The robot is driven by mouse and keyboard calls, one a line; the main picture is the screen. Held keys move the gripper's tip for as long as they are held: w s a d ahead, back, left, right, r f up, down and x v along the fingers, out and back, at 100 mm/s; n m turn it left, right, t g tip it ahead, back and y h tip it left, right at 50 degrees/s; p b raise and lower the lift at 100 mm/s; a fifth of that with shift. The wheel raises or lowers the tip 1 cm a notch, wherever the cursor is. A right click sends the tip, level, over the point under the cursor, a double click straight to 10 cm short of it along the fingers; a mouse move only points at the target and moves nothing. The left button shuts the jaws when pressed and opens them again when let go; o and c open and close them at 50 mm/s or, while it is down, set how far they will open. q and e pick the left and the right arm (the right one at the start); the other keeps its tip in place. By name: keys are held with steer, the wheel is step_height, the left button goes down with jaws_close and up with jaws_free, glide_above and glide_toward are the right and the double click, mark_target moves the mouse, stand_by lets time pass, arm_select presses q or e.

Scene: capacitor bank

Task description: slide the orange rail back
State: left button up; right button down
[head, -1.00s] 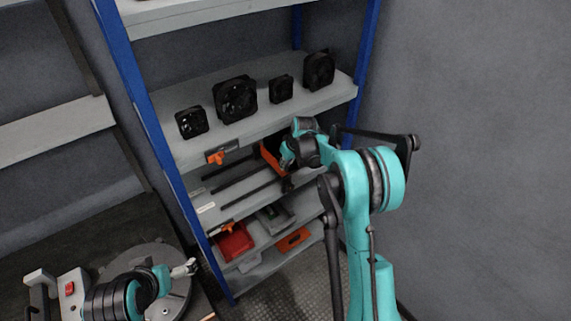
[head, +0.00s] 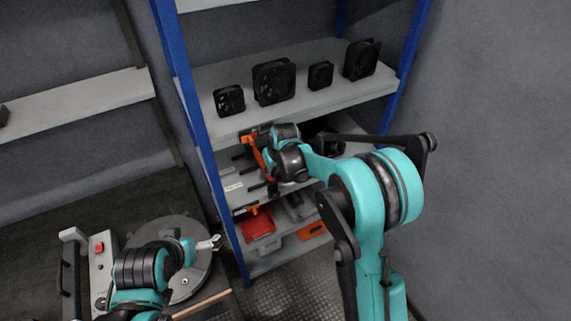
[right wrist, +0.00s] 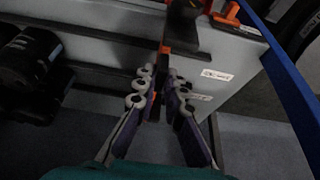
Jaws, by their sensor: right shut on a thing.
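The orange rail (head: 256,152) stands as a narrow upright strip near the left end of the middle shelf in the head view. My right gripper (right wrist: 160,88) is shut on it; in the right wrist view a thin orange edge shows between the fingertips. In the head view my right wrist covers the fingers and part of the rail. My left gripper (head: 209,244) hangs at the lower left over a round grey plate, away from the shelf; its jaw gap is too small to judge.
Blue posts (head: 196,130) frame the shelf. Several black fans (head: 273,81) stand on the board above. Dark cylinders (right wrist: 22,65) lie left of my right gripper. A red bin (head: 259,226) sits on the lower shelf. Dark slots run along the middle shelf.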

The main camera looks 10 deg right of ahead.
steer(key=shift+s+a, duration=0.2)
steer(key=shift+a, duration=0.35)
steer(key=c, duration=1.6)
jaws_free()
steer(key=shift+r, duration=0.1)
steer(key=v, duration=1.1)
steer(key=shift+r, duration=0.4)
steer(key=shift+s, duration=0.1)
